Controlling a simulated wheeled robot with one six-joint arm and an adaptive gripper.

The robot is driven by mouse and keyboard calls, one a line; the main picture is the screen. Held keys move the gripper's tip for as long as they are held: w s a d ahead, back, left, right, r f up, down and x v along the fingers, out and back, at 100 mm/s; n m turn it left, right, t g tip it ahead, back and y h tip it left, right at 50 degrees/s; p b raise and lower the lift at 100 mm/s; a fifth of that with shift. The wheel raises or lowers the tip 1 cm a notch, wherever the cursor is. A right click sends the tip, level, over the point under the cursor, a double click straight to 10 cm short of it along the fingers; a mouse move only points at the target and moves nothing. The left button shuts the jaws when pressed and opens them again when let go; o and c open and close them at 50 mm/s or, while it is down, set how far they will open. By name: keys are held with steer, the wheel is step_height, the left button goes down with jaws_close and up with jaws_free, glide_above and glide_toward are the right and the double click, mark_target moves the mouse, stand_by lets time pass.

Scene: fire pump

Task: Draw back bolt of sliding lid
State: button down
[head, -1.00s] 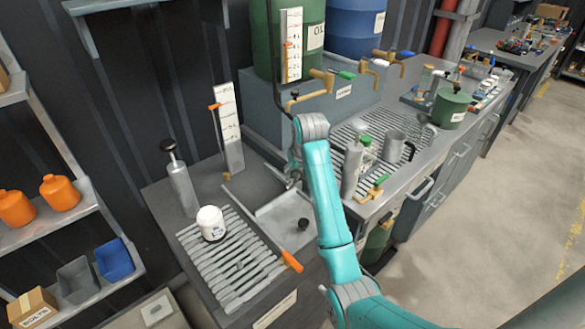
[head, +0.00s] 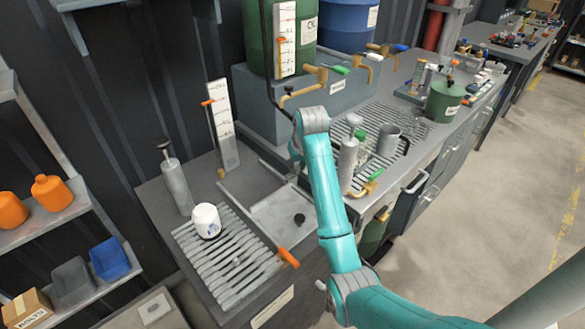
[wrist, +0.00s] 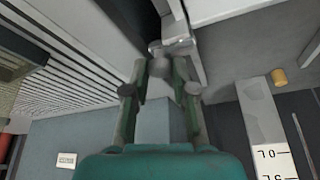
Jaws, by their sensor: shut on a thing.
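The sliding lid (head: 272,213) is a flat grey plate with a black knob (head: 300,219), set in the near bench between metal rails. My gripper is mostly hidden behind my teal arm in the head view, at the lid's far right end. In the wrist view my gripper (wrist: 162,72) is shut on a small grey rounded knob (wrist: 162,70), which looks like the bolt's. A grey metal fitting (wrist: 176,46) lies just beyond the fingertips. How far the bolt is drawn cannot be told.
A grey hand pump (head: 347,163) and a mug (head: 388,140) stand right of my arm. A scale board (head: 222,125) rises behind; it also shows in the wrist view (wrist: 268,140).

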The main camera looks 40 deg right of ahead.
steer(key=shift+d, duration=0.45)
steer(key=c, duration=0.9)
jaws_free()
steer(key=shift+d, duration=0.1)
steer(key=shift+c, duration=0.2)
